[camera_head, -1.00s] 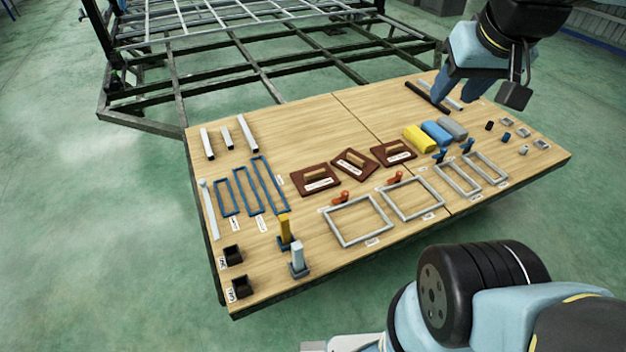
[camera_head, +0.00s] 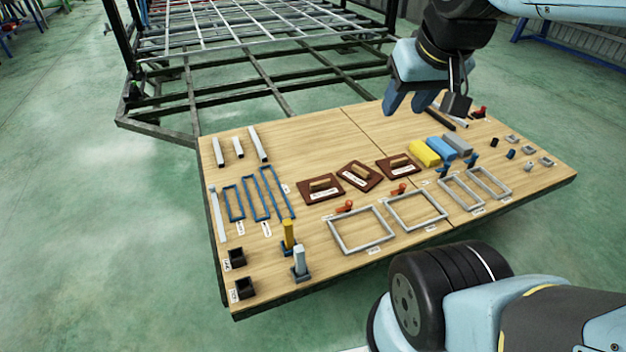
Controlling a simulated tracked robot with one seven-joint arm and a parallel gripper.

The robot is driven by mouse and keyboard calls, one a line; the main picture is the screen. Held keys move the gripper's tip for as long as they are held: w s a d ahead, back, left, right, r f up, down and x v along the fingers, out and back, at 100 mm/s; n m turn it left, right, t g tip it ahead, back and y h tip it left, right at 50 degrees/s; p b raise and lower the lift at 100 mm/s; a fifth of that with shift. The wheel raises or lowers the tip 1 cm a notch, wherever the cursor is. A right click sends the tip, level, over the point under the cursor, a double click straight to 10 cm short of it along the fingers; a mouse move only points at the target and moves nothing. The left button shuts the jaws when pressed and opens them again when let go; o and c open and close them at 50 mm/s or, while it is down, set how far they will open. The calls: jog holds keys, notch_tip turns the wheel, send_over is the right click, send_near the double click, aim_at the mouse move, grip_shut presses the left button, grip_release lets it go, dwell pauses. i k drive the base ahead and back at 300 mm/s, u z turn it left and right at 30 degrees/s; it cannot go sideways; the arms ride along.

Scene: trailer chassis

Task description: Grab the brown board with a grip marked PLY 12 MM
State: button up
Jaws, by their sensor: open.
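Three brown boards, each with a wooden grip and a white label, lie in a row mid-table: the left board (camera_head: 321,190), the middle board (camera_head: 358,176) and the right board (camera_head: 398,168). The middle one is turned askew. Their labels are too small to read, so I cannot tell which is PLY 12 MM. My gripper (camera_head: 408,108) is open and empty, above the table's back edge, up from the boards and clear of them.
The wooden table (camera_head: 290,150) also holds grey frames (camera_head: 361,229), blue frames (camera_head: 256,194), yellow, blue and grey rolls (camera_head: 425,153), and orange-red pieces (camera_head: 398,190) in front of the boards. A dark metal chassis (camera_head: 270,80) stands behind.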

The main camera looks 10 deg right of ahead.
aim_at(321, 189)
jog(key=u, duration=0.1)
jog(key=i, duration=1)
jog(key=z, duration=0.1)
